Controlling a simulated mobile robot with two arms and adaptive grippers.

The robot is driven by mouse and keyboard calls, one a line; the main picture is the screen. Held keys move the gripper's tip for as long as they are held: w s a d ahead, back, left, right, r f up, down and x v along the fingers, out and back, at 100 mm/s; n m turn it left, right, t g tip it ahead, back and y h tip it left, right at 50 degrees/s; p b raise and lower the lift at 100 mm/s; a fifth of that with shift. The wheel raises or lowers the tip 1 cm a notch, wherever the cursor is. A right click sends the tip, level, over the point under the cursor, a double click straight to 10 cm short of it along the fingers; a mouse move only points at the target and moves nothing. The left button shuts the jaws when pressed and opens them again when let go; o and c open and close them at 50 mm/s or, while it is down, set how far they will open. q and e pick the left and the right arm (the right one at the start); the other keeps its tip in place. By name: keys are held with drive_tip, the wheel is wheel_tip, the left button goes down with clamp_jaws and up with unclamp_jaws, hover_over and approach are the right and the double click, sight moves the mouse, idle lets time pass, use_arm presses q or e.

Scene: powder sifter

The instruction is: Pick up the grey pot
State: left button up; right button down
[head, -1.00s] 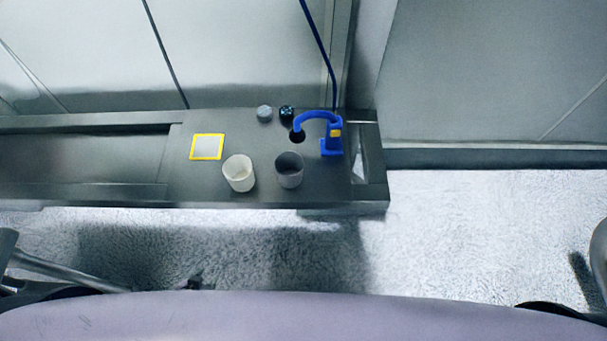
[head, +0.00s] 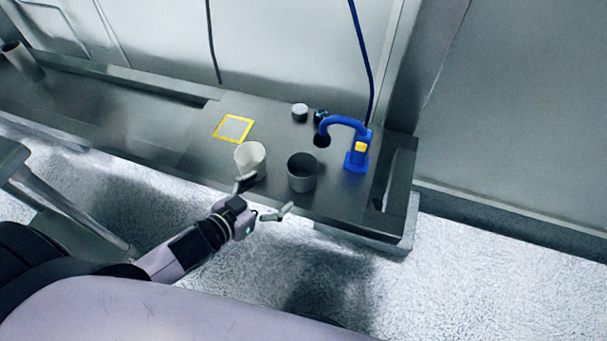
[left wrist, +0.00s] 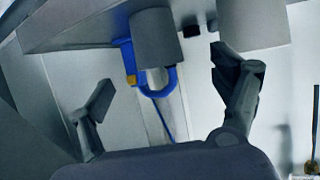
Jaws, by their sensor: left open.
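The grey pot (head: 302,174) stands upright near the front edge of the bench, its open top facing up. It also shows in the left wrist view (left wrist: 157,40), at the top between my fingers but beyond them. My left gripper (head: 266,197) is open and empty at the bench's front edge, in front of and to the left of the grey pot, not touching it. In the left wrist view its fingers (left wrist: 163,85) are spread wide. My right gripper is not in view.
A white pot (head: 251,158) stands just left of the grey pot, close behind one left fingertip. Small round items (head: 300,112) and a yellow-edged square (head: 233,129) lie farther back.

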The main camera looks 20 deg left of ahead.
sight(292, 178)
use_arm(q)
drive_tip(key=x, duration=0.7)
drive_tip(key=shift+w+d+f, duration=0.15)
drive_tip(key=shift+w+d, duration=0.05)
drive_tip(key=shift+w, duration=0.15)
drive_tip(key=x, duration=0.5)
drive_tip(key=shift+d, duration=0.4)
drive_tip(key=shift+r, duration=0.2)
drive_tip(key=shift+c, duration=0.4)
drive_tip(key=c, duration=1.2)
